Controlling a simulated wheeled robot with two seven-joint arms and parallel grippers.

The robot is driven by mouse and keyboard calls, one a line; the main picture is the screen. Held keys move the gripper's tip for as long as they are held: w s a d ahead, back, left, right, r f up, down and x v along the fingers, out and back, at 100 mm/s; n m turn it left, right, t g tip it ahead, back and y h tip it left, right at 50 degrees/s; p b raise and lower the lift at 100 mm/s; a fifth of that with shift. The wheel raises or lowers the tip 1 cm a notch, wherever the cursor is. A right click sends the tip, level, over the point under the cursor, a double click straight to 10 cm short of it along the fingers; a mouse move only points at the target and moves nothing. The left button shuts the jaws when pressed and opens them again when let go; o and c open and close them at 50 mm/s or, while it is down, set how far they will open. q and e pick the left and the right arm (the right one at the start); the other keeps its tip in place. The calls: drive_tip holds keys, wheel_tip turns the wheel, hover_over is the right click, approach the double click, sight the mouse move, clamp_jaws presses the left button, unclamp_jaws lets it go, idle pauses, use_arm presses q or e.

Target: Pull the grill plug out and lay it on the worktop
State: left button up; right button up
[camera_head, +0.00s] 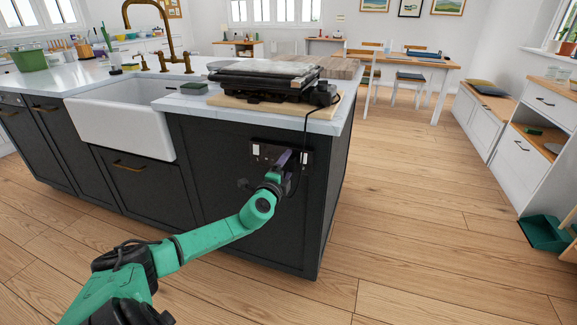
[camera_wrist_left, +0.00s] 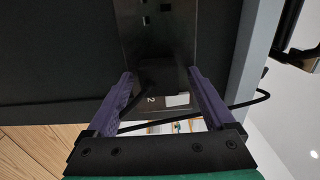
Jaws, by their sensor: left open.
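The grill (camera_head: 262,82) sits on the worktop (camera_head: 330,118) near the island's corner. Its black cord (camera_head: 306,122) hangs over the edge to a socket plate (camera_head: 258,152) on the dark island side. The cord also crosses the left wrist view (camera_wrist_left: 238,103). My left gripper (camera_head: 285,160) is at the socket plate, hiding the plug in the head view. In the left wrist view its two purple fingers (camera_wrist_left: 160,74) are apart, facing the plate. A dark shape that looks like the plug (camera_wrist_left: 148,77) lies between the fingertips against the plate; contact cannot be told. My right gripper is not in view.
A white sink (camera_head: 120,118) with a brass tap (camera_head: 158,35) is left of the grill. A wooden board (camera_head: 336,68) lies behind the grill. A small green item (camera_head: 194,88) lies on the worktop at the sink's right.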

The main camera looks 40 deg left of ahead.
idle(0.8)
use_arm(q)
clamp_jaws()
drive_tip(key=shift+s+f, duration=0.1)
drive_tip(key=shift+p+v, duration=0.85)
drive_tip(key=shift+v, duration=2.1)
drive_tip(key=shift+p+v, duration=0.75)
drive_tip(key=shift+v, duration=0.7)
